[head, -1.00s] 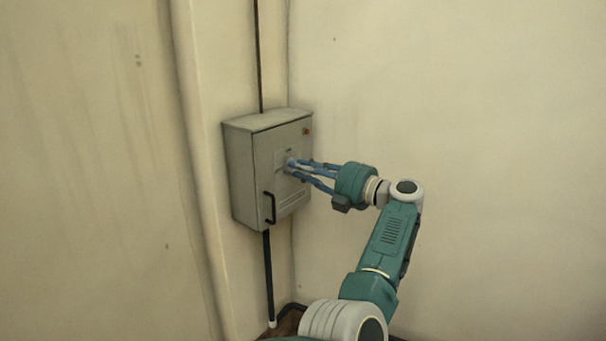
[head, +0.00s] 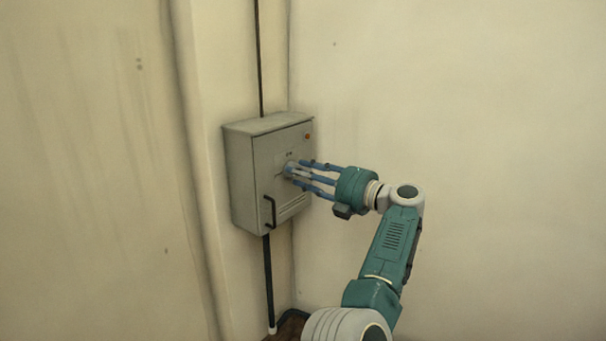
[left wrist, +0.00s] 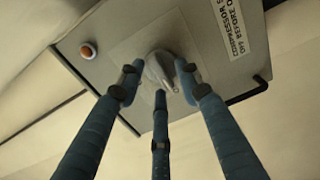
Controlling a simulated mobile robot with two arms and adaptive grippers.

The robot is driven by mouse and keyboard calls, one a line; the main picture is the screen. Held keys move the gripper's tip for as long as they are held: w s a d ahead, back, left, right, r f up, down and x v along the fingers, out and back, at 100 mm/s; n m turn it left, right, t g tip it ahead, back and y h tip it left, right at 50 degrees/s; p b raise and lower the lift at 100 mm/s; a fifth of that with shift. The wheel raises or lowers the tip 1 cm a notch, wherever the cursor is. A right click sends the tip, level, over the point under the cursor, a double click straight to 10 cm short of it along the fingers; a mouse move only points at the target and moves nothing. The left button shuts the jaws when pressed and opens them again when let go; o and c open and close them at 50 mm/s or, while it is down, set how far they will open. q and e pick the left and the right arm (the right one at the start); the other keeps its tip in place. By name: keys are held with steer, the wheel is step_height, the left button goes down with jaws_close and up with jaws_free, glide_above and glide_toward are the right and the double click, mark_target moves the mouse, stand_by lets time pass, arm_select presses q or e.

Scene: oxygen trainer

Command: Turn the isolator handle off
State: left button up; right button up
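The isolator handle (left wrist: 160,72) is a grey knob on the front of a grey wall box (head: 240,180). In the left wrist view it sits on a pale square plate (left wrist: 120,47). My left gripper (head: 293,171) is at the box front, with its blue fingers around the handle. In the left wrist view the gripper (left wrist: 158,80) has its fingertips spread on both sides of the handle, with a small gap on the left; contact on the right is unclear. In the head view the fingers hide most of the handle. My right gripper is not in view.
An orange lamp (left wrist: 87,50) is on the box front, with a white compressor label (left wrist: 240,38). A black door handle (head: 270,211) sticks out low on the box. A dark conduit (head: 268,285) runs below it. The wall to the right is bare.

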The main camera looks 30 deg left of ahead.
arm_select(q)
steer(key=d, duration=0.7)
steer(key=shift+s+d, duration=0.25)
steer(key=shift+s, duration=0.05)
stand_by(0.3)
